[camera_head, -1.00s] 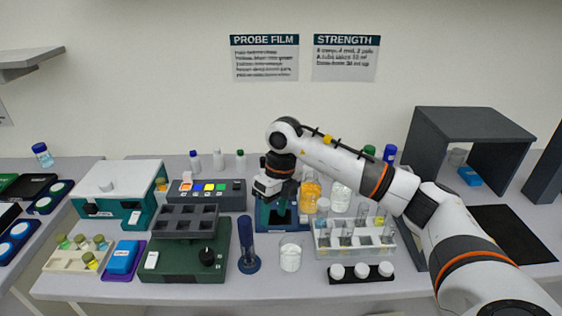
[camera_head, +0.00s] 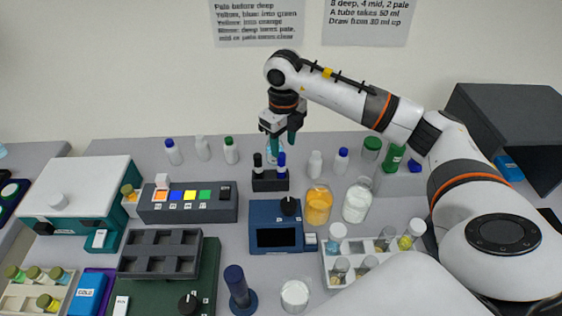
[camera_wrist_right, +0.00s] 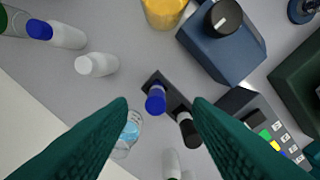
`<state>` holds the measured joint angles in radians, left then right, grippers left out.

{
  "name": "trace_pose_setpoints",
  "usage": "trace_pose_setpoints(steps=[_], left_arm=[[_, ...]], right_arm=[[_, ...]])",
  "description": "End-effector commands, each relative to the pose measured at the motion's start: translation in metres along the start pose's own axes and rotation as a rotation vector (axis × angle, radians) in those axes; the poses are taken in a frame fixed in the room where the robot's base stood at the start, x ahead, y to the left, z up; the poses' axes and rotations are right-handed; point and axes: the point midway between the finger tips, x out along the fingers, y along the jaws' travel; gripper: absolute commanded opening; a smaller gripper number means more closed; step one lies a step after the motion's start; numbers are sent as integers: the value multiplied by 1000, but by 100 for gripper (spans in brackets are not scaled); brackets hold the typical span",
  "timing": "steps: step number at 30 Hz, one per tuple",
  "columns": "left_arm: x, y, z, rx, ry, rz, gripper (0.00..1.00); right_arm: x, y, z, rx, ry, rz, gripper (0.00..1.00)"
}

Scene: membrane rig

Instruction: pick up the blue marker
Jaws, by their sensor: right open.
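The blue marker (camera_head: 281,165) stands upright in a small black holder (camera_head: 270,185) toward the back of the bench, to the right of a black marker (camera_head: 258,165). In the right wrist view the blue marker (camera_wrist_right: 155,100) shows from above near the middle, with the black marker (camera_wrist_right: 187,128) to its lower right. My right gripper (camera_head: 283,134) is open and empty, above and slightly behind the holder in the head view. Its teal fingers (camera_wrist_right: 160,125) spread to either side of the markers in the wrist view. My left gripper is out of view.
A white-capped bottle (camera_head: 315,164) and a blue-capped bottle (camera_head: 341,161) stand right of the holder. A clear bottle (camera_wrist_right: 127,135) is close to one finger. A dark blue device (camera_head: 276,228) sits in front. A button box (camera_head: 188,202) is at left.

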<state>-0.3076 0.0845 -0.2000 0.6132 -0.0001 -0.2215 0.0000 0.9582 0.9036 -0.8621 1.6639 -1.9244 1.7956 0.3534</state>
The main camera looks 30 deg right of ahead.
Motion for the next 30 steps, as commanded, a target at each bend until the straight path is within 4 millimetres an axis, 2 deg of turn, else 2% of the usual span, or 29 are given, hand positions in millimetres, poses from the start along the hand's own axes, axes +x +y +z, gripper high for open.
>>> trace_pose_setpoints(steps=[1, 6, 11, 15, 21, 30], left_arm=[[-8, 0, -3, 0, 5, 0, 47], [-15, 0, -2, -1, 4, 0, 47], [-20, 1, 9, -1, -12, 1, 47], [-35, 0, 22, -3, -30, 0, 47], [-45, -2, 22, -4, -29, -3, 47], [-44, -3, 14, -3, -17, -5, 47]], right_arm=[[7, -1, 1, 0, -5, -3, 46], [30, 0, 0, -1, -2, -2, 46], [41, 0, -2, 0, -2, -2, 46], [57, 2, -7, 1, -4, -4, 46], [84, 4, -10, 0, -2, -2, 46], [91, 4, -10, -2, 1, -1, 44]])
